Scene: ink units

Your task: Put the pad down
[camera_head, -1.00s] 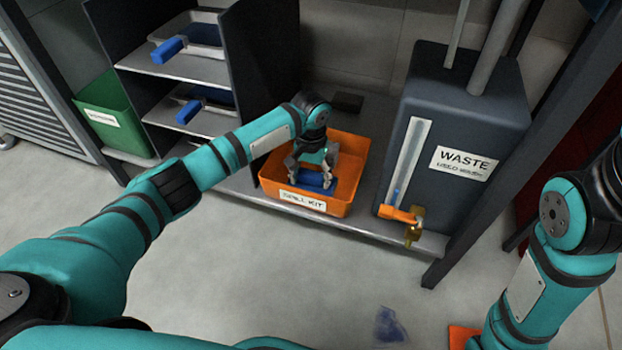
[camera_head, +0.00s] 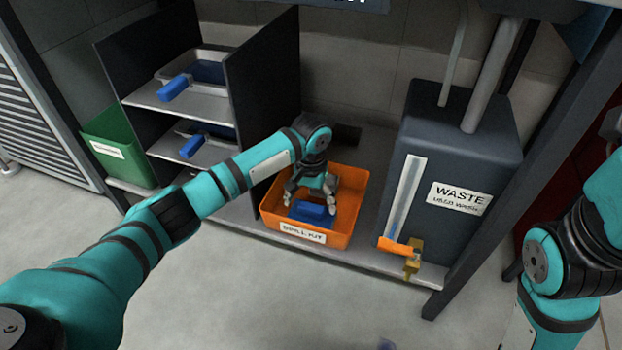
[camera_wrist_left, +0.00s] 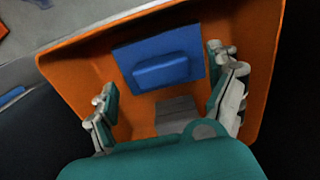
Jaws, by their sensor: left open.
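A blue pad (camera_head: 312,212) with a raised block on top lies in the orange spill kit bin (camera_head: 318,240). In the left wrist view the pad (camera_wrist_left: 160,62) lies flat near the far side of the bin (camera_wrist_left: 262,60). My left gripper (camera_head: 310,202) is open above the pad, its fingers spread to either side. In the left wrist view the open fingers (camera_wrist_left: 168,90) stand apart from the pad. My right arm shows at the right edge of the head view, but its gripper is out of view.
The grey waste tank (camera_head: 455,160) with an orange-handled tap (camera_head: 398,246) stands right of the bin. A shelf rack (camera_head: 190,97) with blue-handled trays and a green bin (camera_head: 115,150) stand at left. A grey block (camera_wrist_left: 176,112) lies inside the orange bin.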

